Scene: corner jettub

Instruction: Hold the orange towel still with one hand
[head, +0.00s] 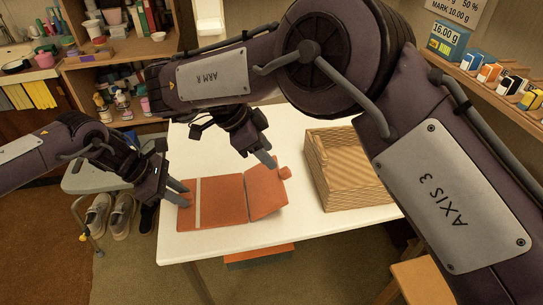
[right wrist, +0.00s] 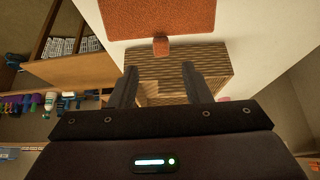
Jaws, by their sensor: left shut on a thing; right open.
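The orange towel (head: 220,206) lies on the white table, with a pale stripe near its left end. Its right part is creased and angled, with a small tab (head: 285,173) at the far right corner. My left gripper (head: 180,192) is shut on the towel's left edge. My right gripper (head: 268,160) is above the towel's right part, close to the tab. In the right wrist view its jaws (right wrist: 160,72) are apart with nothing between them. The towel (right wrist: 155,15) and its tab also show at the top of that view, beyond the fingertips.
A woven basket (head: 345,168) stands on the white table (head: 290,229) to the right of the towel. A shelf (head: 500,70) with small boxes is at the right. A stool (head: 90,179) and shoes (head: 110,217) are at the left. My right arm covers much of the upper view.

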